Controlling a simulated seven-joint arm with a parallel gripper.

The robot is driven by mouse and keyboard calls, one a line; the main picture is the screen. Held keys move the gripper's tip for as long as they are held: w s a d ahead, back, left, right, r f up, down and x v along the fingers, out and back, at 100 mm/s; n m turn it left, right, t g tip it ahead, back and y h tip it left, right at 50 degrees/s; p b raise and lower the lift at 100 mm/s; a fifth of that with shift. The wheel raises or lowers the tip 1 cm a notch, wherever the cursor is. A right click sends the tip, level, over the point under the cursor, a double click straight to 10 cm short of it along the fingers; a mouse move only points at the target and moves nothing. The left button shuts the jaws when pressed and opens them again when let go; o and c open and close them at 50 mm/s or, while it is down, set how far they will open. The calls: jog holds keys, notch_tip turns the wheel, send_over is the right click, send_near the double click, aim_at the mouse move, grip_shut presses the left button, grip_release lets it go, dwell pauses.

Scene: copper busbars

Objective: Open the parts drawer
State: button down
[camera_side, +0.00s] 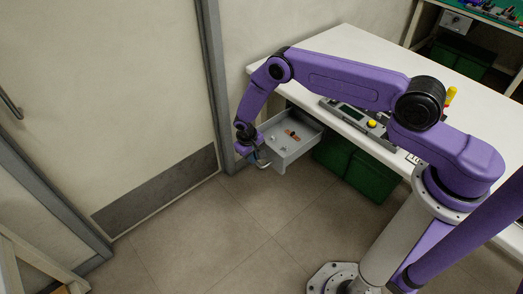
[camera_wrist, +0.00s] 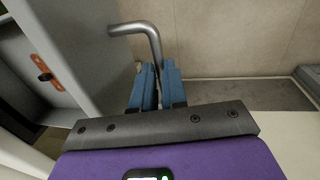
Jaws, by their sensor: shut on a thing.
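The parts drawer (camera_side: 297,153) is grey and stands pulled out from under the white table in the side view, with small copper-coloured and metal parts inside. In the wrist view its grey front panel (camera_wrist: 92,40) is at the left, with a copper-coloured part in the tray behind it. My gripper (camera_side: 259,161) is at the drawer's front. In the wrist view the blue fingers of my gripper (camera_wrist: 158,85) are shut on the drawer handle (camera_wrist: 143,28), a bent metal bar. The grasped end of the bar is hidden between the fingers.
The white table (camera_side: 330,42) carries a grey device (camera_side: 350,113) with a yellow knob. Dark green bins (camera_side: 372,176) stand under the table, right of the drawer. A door (camera_side: 110,90) is at the left. The tiled floor (camera_side: 215,225) in front of the drawer is clear.

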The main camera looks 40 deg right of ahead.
jog(key=shift+a, duration=0.45)
jog(key=c, duration=1.2)
grip_release()
jog(key=shift+o, duration=0.2)
jog(key=a+r, duration=0.3)
jog(key=r, duration=1.4)
jog(key=shift+r, duration=0.1)
